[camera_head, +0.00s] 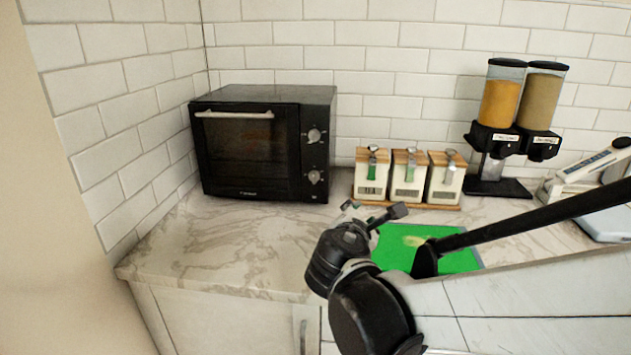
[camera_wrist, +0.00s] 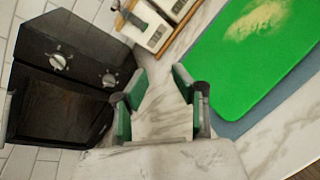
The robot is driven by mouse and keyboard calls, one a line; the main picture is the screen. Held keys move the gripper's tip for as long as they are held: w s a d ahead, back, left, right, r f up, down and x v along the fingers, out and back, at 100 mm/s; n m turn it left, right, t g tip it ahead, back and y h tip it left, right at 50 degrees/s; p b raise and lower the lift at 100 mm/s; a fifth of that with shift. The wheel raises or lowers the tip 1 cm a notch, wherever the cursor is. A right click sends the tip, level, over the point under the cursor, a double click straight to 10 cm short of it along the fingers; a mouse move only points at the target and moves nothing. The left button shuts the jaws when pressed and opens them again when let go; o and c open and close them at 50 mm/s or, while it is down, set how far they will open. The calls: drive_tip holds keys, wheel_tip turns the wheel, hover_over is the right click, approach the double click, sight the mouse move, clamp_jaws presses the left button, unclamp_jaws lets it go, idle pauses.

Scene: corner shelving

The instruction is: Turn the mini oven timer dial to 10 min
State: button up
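The black mini oven (camera_head: 250,150) stands at the left back of the counter, its door shut with a silver handle across the top. Two silver dials are on its right panel, an upper dial (camera_head: 314,136) and a lower dial (camera_head: 314,177). I cannot read their markings or tell which is the timer. The oven (camera_wrist: 85,42) also shows at the left of the wrist view, with both dials visible. My gripper (camera_head: 374,209) is in front and to the right of the oven, apart from it. Its green-padded fingers (camera_wrist: 158,95) are spread, with nothing between them.
Several white bins with wooden lids (camera_head: 409,178) stand right of the oven. A green cutting board (camera_head: 455,262) lies on the counter below my arm. A dispenser pair (camera_head: 510,110) stands further right. The marble counter (camera_head: 240,240) before the oven is clear.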

sight(314, 179)
drive_tip(key=w+a+n+t+y, duration=0.2)
drive_tip(key=w+a+n+t, duration=0.15)
drive_tip(key=a+n, duration=0.75)
drive_tip(key=shift+m, duration=0.5)
drive_tip(key=w+b, duration=0.1)
drive_tip(key=w, duration=1.2)
drive_tip(key=shift+d+f+b, duration=0.1)
drive_tip(key=shift+f+b, duration=0.1)
drive_tip(key=shift+b, duration=0.15)
drive_tip(key=shift+s, duration=0.1)
clamp_jaws()
